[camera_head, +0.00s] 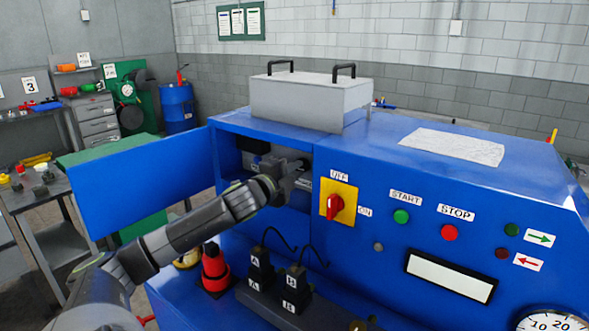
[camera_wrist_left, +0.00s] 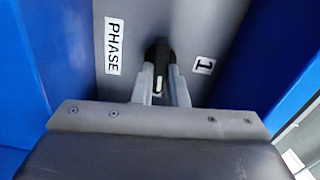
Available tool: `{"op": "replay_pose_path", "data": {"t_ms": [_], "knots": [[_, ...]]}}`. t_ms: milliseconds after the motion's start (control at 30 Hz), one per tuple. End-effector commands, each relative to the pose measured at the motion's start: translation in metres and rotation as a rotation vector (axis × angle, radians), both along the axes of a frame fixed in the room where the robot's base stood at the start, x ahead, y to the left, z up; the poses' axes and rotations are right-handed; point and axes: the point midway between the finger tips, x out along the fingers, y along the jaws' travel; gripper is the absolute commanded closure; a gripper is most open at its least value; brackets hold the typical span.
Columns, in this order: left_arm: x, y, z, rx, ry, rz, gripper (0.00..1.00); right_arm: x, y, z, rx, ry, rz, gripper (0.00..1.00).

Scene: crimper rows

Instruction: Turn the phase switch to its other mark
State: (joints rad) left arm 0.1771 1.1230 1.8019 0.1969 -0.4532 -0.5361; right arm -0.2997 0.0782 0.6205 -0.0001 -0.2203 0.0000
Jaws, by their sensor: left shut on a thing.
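The phase switch (camera_wrist_left: 157,54) is a black handle with a white line, on a grey panel inside the open compartment of the blue machine. In the left wrist view its handle stands roughly upright in the picture, between my two fingers. A PHASE label (camera_wrist_left: 113,46) is left of it and a "1" mark (camera_wrist_left: 203,65) right of it. No other mark shows. My left gripper (camera_head: 302,178) reaches into the compartment and is shut on the switch handle; it also shows in the left wrist view (camera_wrist_left: 161,88). The switch is hidden in the head view. My right gripper is not in view.
The compartment's blue door (camera_head: 140,187) stands open to the left. A yellow plate with a red rotary switch (camera_head: 335,206) is just right of the opening. A grey box (camera_head: 310,102) sits on top. Black plugs (camera_head: 262,272) and a red-and-black cone-shaped object (camera_head: 215,268) stand below.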

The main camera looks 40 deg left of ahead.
Motion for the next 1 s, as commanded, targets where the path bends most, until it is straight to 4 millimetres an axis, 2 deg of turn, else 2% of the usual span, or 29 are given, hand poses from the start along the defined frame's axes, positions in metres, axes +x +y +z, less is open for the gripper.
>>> {"op": "replay_pose_path", "data": {"t_ms": [300,800,833,1000], "knots": [[0.0,0.0,-0.0008,0.105,0.013,0.0,1.0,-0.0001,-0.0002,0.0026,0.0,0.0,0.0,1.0],[-0.0001,0.0,-0.0013,0.125,0.015,0.0,1.0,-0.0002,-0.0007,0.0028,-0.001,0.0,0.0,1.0],[-0.0001,0.0,-0.0013,0.125,0.015,0.0,0.86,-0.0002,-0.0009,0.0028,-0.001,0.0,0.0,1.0],[-0.0001,0.0,-0.0011,0.124,0.015,0.0,0.65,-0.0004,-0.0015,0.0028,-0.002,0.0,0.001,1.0]]}}
